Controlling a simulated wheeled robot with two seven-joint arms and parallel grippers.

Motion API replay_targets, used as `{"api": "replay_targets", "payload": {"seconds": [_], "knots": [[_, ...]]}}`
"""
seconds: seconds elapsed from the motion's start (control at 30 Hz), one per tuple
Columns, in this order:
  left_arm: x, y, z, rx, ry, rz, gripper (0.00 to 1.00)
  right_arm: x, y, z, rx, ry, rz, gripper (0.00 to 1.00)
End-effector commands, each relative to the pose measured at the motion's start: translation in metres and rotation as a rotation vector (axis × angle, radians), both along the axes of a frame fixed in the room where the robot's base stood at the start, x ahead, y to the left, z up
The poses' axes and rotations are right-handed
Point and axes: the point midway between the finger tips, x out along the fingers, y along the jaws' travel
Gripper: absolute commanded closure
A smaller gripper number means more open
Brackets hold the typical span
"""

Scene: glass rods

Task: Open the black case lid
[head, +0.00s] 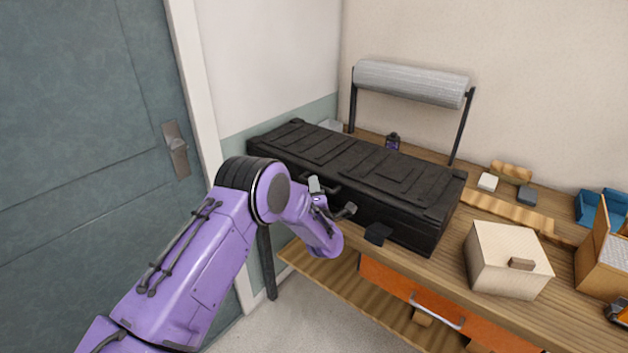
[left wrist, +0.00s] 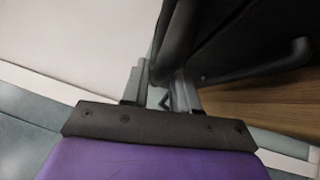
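The long black case (head: 360,175) lies on the wooden workbench with its ribbed lid shut. Dark handles stick out from its front side, and a black latch-like piece (head: 378,234) hangs near the right part of the front. My left gripper (head: 318,190) is at the left part of the case's front. In the left wrist view its two grey fingers (left wrist: 160,90) stand close together, with a dark handle bar (left wrist: 176,42) between them. The arm hides part of the case's front in the head view. My right gripper is in neither view.
A silvery roll (head: 412,83) on a dark stand is behind the case. A pale wooden box (head: 507,260) and blue furniture-like piece (head: 601,208) stand to the right. An orange drawer (head: 423,303) is below the bench top. A grey-green door (head: 85,150) is at left.

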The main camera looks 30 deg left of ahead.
Motion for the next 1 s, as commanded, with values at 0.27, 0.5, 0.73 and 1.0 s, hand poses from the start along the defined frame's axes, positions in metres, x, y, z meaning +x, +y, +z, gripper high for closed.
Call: {"api": "replay_targets", "payload": {"seconds": [0.27,0.5,0.73,1.0], "knots": [[0.013,0.011,0.002,0.001,0.002,-0.001,0.71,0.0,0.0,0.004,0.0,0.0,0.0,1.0],[0.012,0.011,0.002,0.001,0.002,-0.001,1.0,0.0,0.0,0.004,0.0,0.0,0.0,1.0],[0.013,0.01,0.004,0.001,0.007,-0.002,1.0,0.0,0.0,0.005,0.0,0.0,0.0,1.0],[0.024,-0.003,0.038,0.007,0.088,-0.019,1.0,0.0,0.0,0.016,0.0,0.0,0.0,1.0]]}}
